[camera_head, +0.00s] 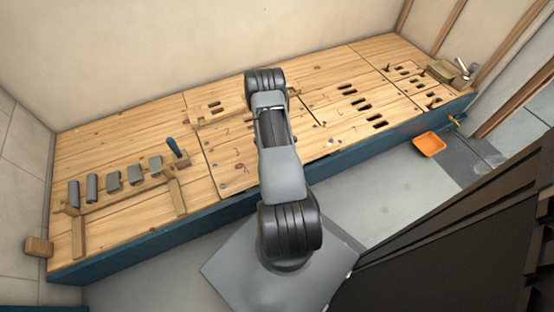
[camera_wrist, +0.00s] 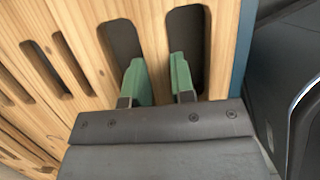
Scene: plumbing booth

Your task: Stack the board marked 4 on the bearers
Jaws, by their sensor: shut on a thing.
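My gripper (camera_wrist: 158,62) has green fingers, one down in each of two long slots of a pale wooden board (camera_wrist: 153,25). It is shut on the strip of wood between the slots, near the bench's blue front edge. The number of this board does not show in the wrist view. In the head view the board marked 4 (camera_head: 236,176) is nearest the front in the middle, partly under my arm, which hides my gripper. Two short wooden bars (camera_head: 79,238), (camera_head: 177,197), seemingly the bearers, lie on the left of the bench.
More slotted boards (camera_head: 345,120) lie to the right. An orange tray (camera_head: 429,144) is on the floor. The back left of the bench (camera_head: 110,135) is clear.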

